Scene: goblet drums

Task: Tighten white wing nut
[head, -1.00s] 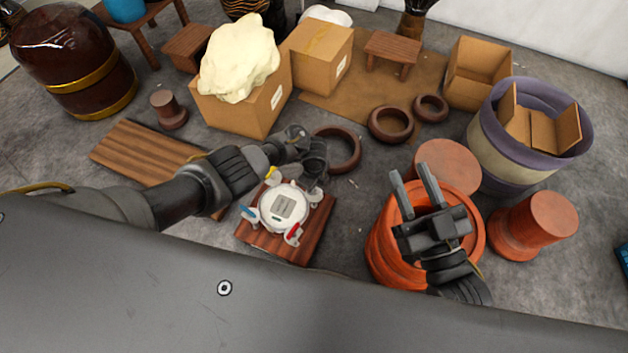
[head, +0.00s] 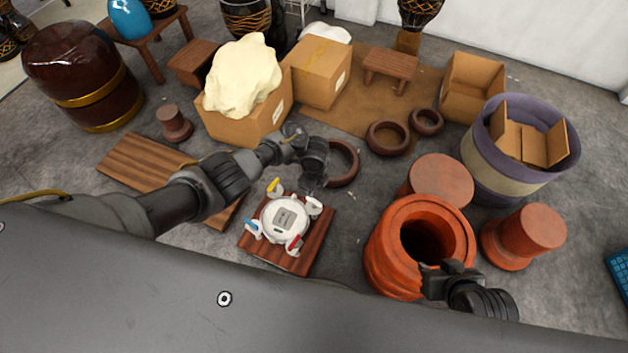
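A round white device (head: 285,219) sits on a small reddish-brown wooden board (head: 318,243). Wing nuts stand around its rim: yellow (head: 275,187) at the back, white (head: 313,207) at the back right, red (head: 294,243) at the front and blue (head: 251,225) at the left. My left gripper (head: 314,184) points down just above and behind the white wing nut, with a small gap seeming to lie between them. Its fingers are dark and too unclear to tell open from shut. My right gripper (head: 432,281) is by the front right of an orange clay pot (head: 385,255); its fingers are not clear.
An orange clay drum (head: 525,235) and another clay piece (head: 440,178) stand right of the device. Brown rings (head: 343,163) lie behind it. Cardboard boxes (head: 320,72) stand further back, and a wooden plank (head: 140,163) lies to the left. Floor between device and pot is clear.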

